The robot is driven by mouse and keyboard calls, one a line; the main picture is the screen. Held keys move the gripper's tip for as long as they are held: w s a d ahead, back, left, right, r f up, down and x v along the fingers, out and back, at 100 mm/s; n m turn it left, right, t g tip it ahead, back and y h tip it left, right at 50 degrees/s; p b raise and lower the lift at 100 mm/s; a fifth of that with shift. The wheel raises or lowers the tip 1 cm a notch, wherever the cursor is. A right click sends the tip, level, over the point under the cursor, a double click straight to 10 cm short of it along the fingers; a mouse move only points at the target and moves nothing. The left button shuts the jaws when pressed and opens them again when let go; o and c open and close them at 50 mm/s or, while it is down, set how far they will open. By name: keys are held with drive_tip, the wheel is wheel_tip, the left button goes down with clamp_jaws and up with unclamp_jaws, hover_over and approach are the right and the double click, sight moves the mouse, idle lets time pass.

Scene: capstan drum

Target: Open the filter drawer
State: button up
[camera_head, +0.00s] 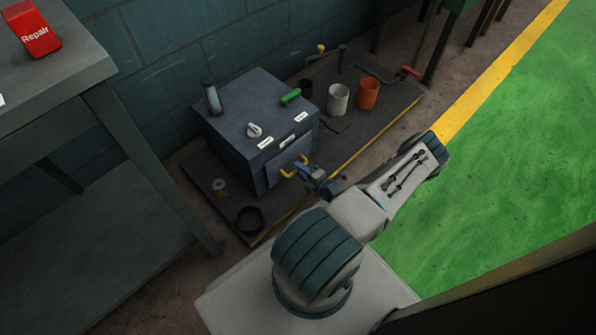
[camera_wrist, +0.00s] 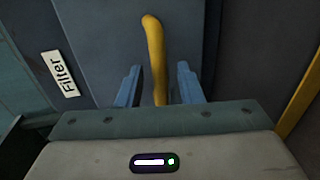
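The filter drawer (camera_head: 284,166) is a panel in the front of a dark blue-grey box (camera_head: 232,160). It looks flush with the box front. Its yellow handle (camera_head: 290,172) sticks out toward my gripper (camera_head: 314,176). In the wrist view the yellow handle (camera_wrist: 154,55) stands between the two blue fingers of my gripper (camera_wrist: 158,85), with a gap on each side. The gripper is open around the handle. A white "Filter" label (camera_wrist: 60,74) is left of the handle. The handle's lower end is hidden behind the gripper body.
The box stands on a dark platform with a yellow edge (camera_head: 345,167). On it are a white cup (camera_head: 338,100), an orange cup (camera_head: 368,93) and a black ring (camera_head: 249,220). A green lever (camera_head: 290,97) and a white knob (camera_head: 254,130) are on the box top. A grey table (camera_head: 60,70) stands left.

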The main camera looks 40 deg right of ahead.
drive_tip(key=shift+x, duration=0.9)
drive_tip(key=shift+c, duration=0.2)
clamp_jaws()
drive_tip(key=f+v, duration=0.3)
drive_tip(key=v, duration=1.3)
drive_tip(key=shift+s+d, duration=0.15)
drive_tip(key=shift+s, duration=0.4)
drive_tip(key=shift+f, duration=0.1)
drive_tip(key=shift+o, duration=0.2)
unclamp_jaws()
drive_tip(key=shift+w, duration=0.1)
